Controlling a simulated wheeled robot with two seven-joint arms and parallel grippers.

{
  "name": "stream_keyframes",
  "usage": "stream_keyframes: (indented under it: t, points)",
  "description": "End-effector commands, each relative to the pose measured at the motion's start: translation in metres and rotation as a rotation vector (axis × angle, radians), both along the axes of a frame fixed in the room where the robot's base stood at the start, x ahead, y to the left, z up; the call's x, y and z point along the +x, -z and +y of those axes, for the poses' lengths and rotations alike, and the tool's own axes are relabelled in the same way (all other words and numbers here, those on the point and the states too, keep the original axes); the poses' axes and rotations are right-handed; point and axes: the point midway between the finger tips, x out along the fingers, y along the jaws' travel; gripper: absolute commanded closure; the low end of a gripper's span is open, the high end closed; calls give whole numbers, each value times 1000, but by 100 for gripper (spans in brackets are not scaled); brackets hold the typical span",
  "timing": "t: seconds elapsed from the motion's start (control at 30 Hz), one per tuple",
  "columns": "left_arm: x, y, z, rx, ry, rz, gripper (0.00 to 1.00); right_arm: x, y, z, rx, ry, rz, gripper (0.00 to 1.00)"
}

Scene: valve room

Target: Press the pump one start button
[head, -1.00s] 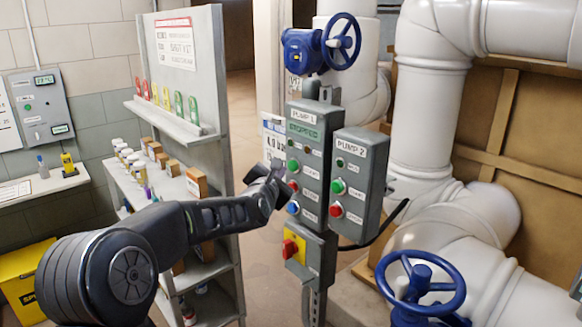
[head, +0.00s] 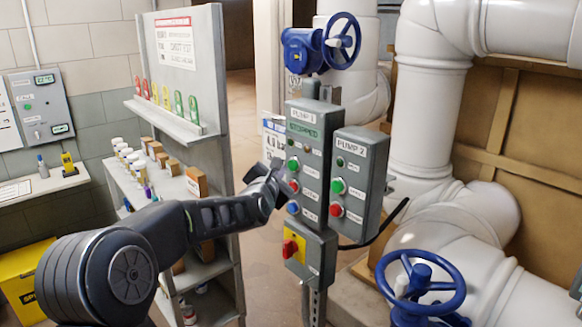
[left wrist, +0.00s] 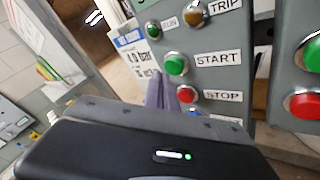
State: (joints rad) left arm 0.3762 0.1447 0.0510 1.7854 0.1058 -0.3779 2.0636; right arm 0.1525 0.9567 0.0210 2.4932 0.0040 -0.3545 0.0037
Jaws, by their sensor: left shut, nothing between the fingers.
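The pump one box (head: 308,150) is a grey panel labelled PUMP 1, with a green display that appears to read STOPPED. Its green start button (head: 293,164) also shows in the left wrist view beside the START label (left wrist: 176,65). Below it is the red stop button (left wrist: 187,94); a blue button (head: 293,208) sits lower. My left gripper (head: 276,172) is shut and empty, close to the box's left edge. In the left wrist view its fingertips (left wrist: 160,82) appear just left of and below the start button; I cannot tell whether they touch the panel. My right gripper is out of view.
The pump two box (head: 361,180), with its own green and red buttons, is right beside it. A red and yellow switch (head: 293,249) is below. Blue valve wheels (head: 342,42) and white pipes stand behind and right. A grey shelf unit (head: 215,100) stands left.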

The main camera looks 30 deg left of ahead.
Motion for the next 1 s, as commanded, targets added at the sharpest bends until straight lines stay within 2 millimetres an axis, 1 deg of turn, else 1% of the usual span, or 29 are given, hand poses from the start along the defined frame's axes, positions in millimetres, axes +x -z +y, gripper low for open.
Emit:
stream_keyframes:
  t: [0.6, 1.0]
  points:
    - [0, 0, 0, 0, 0, 0, 100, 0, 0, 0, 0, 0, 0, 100]
    - [8, 0, -3, 0, 1, 1, 100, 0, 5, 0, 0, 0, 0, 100]
